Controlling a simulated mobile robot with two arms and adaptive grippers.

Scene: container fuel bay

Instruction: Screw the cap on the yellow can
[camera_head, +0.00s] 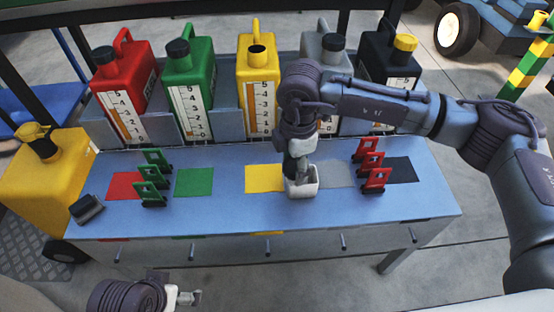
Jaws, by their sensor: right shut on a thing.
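The yellow can (258,95) stands upright in the middle of the row at the back of the bench. Its neck on top looks dark inside a yellow rim; I see no clear cap on it. My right gripper (300,176) points down in front of the can, a little to its right. The cap itself is not clearly visible. My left gripper (194,297) is low at the bottom edge, away from the can; its opening is unclear.
Red (124,80), green (189,80), grey (335,50) and black (388,62) cans stand beside the yellow one. Green frames (152,180) and red frames (371,167) stand on the bench (230,218) among coloured squares. A dark block (87,209) lies at its left end.

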